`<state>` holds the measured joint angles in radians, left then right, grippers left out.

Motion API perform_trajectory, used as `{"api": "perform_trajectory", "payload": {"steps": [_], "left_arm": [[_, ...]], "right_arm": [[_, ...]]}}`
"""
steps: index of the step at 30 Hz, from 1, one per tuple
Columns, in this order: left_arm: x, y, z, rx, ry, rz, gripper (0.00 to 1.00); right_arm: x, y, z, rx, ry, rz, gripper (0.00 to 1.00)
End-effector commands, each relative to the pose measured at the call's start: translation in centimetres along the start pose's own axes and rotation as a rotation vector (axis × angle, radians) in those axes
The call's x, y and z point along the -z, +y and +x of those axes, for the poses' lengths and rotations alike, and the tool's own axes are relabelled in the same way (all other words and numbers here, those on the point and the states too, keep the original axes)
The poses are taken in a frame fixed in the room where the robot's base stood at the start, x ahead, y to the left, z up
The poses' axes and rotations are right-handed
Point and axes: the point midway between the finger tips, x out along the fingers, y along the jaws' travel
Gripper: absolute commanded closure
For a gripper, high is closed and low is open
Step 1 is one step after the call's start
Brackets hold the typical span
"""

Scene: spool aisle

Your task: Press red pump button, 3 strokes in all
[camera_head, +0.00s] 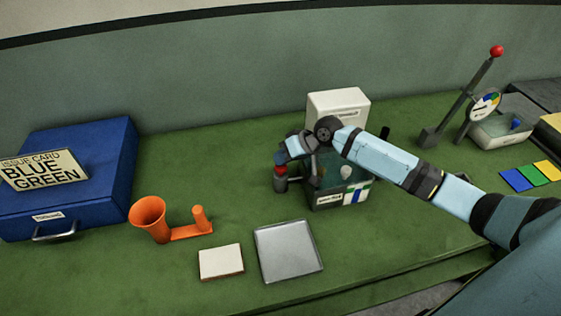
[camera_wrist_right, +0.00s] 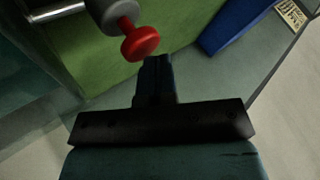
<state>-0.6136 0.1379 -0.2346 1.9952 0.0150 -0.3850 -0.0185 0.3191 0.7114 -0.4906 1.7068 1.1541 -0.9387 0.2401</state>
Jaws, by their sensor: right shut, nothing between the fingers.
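The red pump button (camera_head: 281,169) is a round red cap at the left front of the white-topped pump unit (camera_head: 338,101), above a dark grey cylinder (camera_head: 280,184). In the right wrist view the red button (camera_wrist_right: 140,44) shows on a thin red stem out of a grey cylinder (camera_wrist_right: 110,14). My right gripper (camera_head: 281,157) is shut and empty, just above the button in the head view. Its dark fingers (camera_wrist_right: 156,66) end close beside the cap in the wrist view. I cannot tell whether they touch it. My left gripper is not in view.
A blue case (camera_head: 92,160) carries a card (camera_head: 42,170) reading "ISSUE CARD BLUE GREEN". An orange funnel piece (camera_head: 150,214), a white tile (camera_head: 221,262) and a grey tray (camera_head: 288,251) lie in front. A red-knobbed lever (camera_head: 466,93) and colour cards (camera_head: 533,174) stand right.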

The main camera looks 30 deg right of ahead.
Motion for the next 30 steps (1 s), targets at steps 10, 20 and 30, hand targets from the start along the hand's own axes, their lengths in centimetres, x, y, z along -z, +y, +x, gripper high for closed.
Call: {"api": "perform_trajectory", "payload": {"steps": [10,20,30], "left_arm": [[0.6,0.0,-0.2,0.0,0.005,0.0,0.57],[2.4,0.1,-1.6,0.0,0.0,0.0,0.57],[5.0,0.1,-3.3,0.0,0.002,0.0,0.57]], "right_arm": [[0.2,-0.1,-0.2,0.0,0.0,0.0,1.0],[1.5,-1.5,-2.1,0.0,0.001,-0.001,1.0],[3.2,-3.1,-4.4,0.0,0.001,0.0,1.0]]}}
